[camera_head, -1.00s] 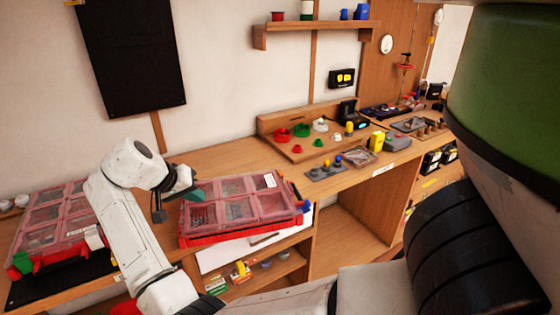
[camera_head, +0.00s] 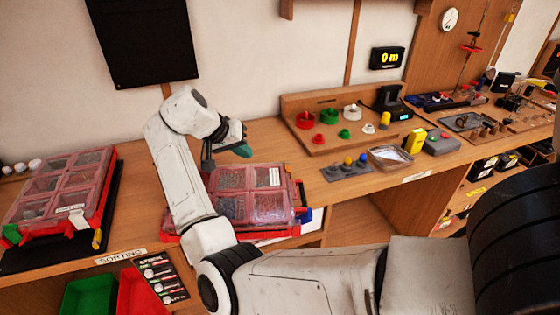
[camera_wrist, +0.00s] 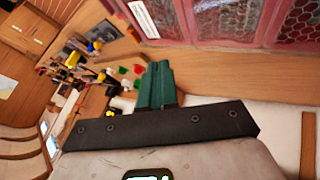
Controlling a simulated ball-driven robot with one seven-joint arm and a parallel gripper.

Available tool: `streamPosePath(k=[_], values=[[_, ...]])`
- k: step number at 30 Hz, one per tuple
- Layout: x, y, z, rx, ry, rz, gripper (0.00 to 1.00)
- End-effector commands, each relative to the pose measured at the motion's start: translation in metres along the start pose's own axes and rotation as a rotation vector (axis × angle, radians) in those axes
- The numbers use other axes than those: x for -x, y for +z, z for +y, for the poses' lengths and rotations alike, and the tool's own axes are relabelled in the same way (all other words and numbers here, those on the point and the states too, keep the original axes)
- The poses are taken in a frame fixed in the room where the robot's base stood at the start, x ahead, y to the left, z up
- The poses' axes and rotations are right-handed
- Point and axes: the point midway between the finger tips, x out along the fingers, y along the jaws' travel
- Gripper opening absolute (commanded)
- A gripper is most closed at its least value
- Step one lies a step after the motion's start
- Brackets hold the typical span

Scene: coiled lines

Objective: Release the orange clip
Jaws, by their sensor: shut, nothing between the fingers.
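My gripper (camera_head: 241,148) has green fingers, which are pressed together with nothing between them. It hangs above the back edge of the right-hand red organizer case (camera_head: 285,229). In the wrist view the shut fingers (camera_wrist: 156,72) point up the picture, with the case's clear-lidded compartments (camera_wrist: 215,18) beyond them. I cannot make out an orange clip in any view. My arm covers the case's left side and part of its front. The left-hand red case (camera_head: 62,233) has a green clip (camera_head: 12,234) and a yellow clip (camera_head: 97,239) on its front.
A wooden board with red, green and white knobs (camera_head: 343,133) stands right of the case, with a grey peg block (camera_head: 346,172) in front. A clear tray (camera_head: 390,157) lies beside it. Green (camera_head: 90,296) and red bins sit below the bench front.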

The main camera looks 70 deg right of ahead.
Motion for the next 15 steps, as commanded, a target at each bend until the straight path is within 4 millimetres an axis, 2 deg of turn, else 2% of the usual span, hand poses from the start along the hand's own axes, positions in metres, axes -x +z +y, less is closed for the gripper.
streamPosePath(k=[8,15], values=[[-0.01,0.0,0.001,0.001,0.002,-0.002,0.0],[-0.05,0.0,0.002,0.002,0.004,-0.003,0.0]])
